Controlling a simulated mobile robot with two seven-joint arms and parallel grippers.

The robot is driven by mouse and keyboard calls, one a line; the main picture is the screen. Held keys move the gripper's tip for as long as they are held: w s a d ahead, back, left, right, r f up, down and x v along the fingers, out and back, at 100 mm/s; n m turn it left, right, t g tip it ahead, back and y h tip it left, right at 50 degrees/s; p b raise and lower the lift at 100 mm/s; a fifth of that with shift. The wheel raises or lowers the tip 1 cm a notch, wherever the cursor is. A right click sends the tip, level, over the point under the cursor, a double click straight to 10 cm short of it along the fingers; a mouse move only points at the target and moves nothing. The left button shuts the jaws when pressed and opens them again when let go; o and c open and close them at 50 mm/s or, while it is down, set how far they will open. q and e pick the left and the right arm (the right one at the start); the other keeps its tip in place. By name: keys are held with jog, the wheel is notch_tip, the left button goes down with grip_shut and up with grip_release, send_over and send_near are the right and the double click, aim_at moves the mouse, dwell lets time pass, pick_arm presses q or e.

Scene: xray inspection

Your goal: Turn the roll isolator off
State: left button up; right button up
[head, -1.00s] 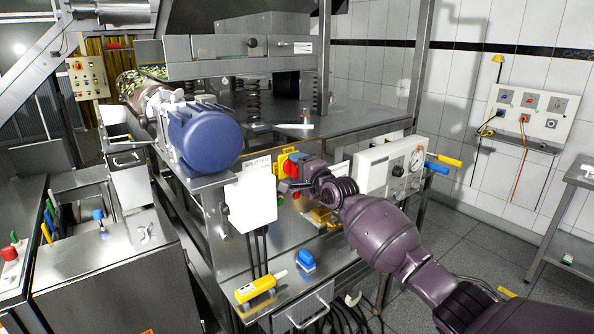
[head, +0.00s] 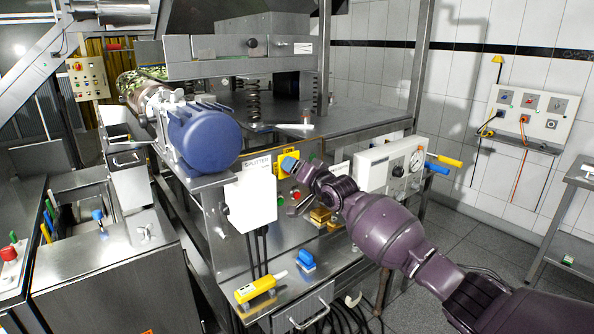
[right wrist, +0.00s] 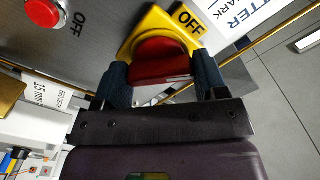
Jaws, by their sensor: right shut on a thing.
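A rotary isolator with a red handle (right wrist: 160,62) on a yellow plate (right wrist: 150,25) fills the top middle of the right wrist view; an "OFF" mark shows at the plate's upper right. Whether it is the roll isolator cannot be read. My right gripper (right wrist: 162,75) has its dark blue fingers on both sides of the red handle and is shut on it. In the head view, the yellow plate (head: 281,164) shows behind my right gripper (head: 289,163), which hides the handle. My left gripper is not in view.
A white "SPLITTER" box (head: 250,200) stands left of my gripper, and a white gauge panel (head: 390,170) to its right. A red button (right wrist: 45,12) marked "OFF" is beside the isolator. A yellow pendant (head: 256,289) and a blue item (head: 306,260) lie on the ledge below.

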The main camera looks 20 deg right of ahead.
jog(key=n, duration=0.4)
jog(key=shift+n, duration=0.3)
jog(key=shift+n+p, duration=0.5)
jog(key=shift+n, duration=1.1)
jog(key=o, duration=0.9)
jog(key=shift+o, duration=0.2)
jog(key=v, duration=1)
jog(key=shift+s+b, duration=0.4)
jog(key=shift+b, duration=0.05)
